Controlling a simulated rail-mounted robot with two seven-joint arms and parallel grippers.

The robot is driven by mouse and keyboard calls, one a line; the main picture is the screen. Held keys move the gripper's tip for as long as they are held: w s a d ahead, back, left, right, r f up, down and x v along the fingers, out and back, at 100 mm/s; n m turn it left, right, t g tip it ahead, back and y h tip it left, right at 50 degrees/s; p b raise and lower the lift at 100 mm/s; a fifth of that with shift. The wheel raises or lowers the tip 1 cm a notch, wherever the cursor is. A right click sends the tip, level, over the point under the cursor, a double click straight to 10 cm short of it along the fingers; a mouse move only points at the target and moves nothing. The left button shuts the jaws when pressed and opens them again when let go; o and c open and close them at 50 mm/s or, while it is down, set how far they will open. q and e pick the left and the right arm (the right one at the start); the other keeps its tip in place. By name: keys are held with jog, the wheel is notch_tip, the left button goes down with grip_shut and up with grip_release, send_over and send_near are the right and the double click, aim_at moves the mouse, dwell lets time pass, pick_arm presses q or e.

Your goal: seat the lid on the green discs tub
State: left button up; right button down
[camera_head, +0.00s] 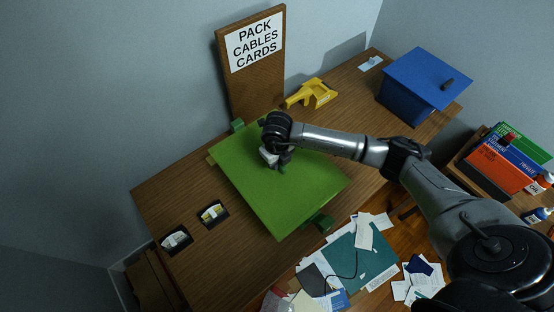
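A broad flat green lid (300,198) spans the middle of the wooden table, lying roughly flat as seen from above. Small green tabs, one at the back (237,125) and one at the front (322,222), stick out past its edges; they seem to belong to the green discs tub, whose walls are hidden under the lid. I cannot tell whether the lid touches the rim all round. My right gripper (274,162) is over the back half of the lid, by a small green piece that may be its handle. Its fingers are largely hidden. My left gripper is out of view.
A blue tub with a blue lid (425,72) stands at the right end of the table (165,205). A yellow tool (315,93) lies behind the green lid, beside an upright sign board (255,55). Two slots with cards are at left. Papers litter the floor in front.

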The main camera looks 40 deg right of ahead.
jog(key=shift+f+b, duration=0.3)
jog(key=shift+f, duration=0.25)
jog(key=c, duration=1)
grip_release()
jog(key=shift+o, duration=0.2)
jog(key=shift+r, duration=0.15)
notch_tip(320, 180, up, 14)
jog(key=p, duration=0.1)
